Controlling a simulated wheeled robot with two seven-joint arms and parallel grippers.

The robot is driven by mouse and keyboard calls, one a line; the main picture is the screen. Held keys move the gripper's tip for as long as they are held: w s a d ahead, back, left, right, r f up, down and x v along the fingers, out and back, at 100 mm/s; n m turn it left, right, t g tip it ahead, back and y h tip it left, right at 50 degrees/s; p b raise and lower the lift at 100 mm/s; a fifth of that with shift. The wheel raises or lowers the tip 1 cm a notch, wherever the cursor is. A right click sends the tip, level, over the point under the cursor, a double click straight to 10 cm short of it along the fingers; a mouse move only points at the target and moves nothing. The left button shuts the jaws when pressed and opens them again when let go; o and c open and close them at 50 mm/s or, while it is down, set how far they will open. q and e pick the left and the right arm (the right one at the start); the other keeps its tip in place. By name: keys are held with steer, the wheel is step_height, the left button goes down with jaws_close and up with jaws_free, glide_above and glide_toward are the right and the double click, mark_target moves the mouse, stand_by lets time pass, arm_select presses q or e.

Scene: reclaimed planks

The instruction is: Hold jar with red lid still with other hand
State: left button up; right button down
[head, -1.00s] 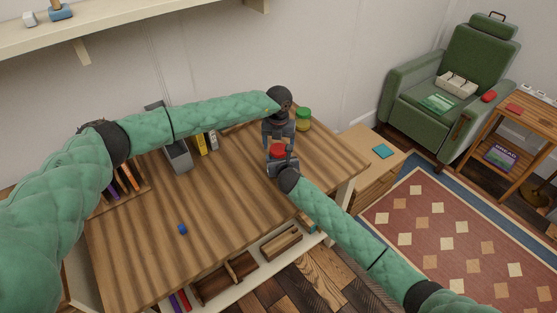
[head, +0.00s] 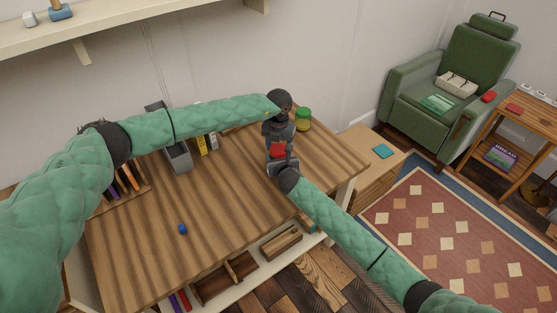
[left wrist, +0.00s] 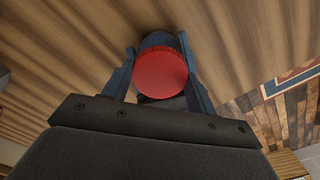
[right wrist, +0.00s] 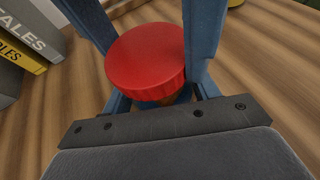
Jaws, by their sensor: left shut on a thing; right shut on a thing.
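The jar's red lid (head: 277,150) shows at the right part of the desk in the head view, between my two hands. My left gripper (head: 278,143) comes down over it from above and is shut on the jar at its lid. In the left wrist view the round red lid (left wrist: 160,74) sits between the blue fingers. My right gripper (head: 281,160) reaches in from the near side and is shut on the jar lower down. In the right wrist view the lid (right wrist: 146,56) stands over these fingers, which hide most of the jar's body.
A jar with a green lid (head: 303,118) stands behind, to the right. Books (head: 201,146) and a grey holder (head: 179,158) stand at the back. A small blue object (head: 182,229) lies near the front left. The wooden desk (head: 225,220) is clear around it.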

arm_select(q)
steer(key=shift+m, duration=0.9)
steer(key=o, duration=1.1)
steer(key=shift+r, duration=2.25)
steer(key=shift+c, duration=0.6)
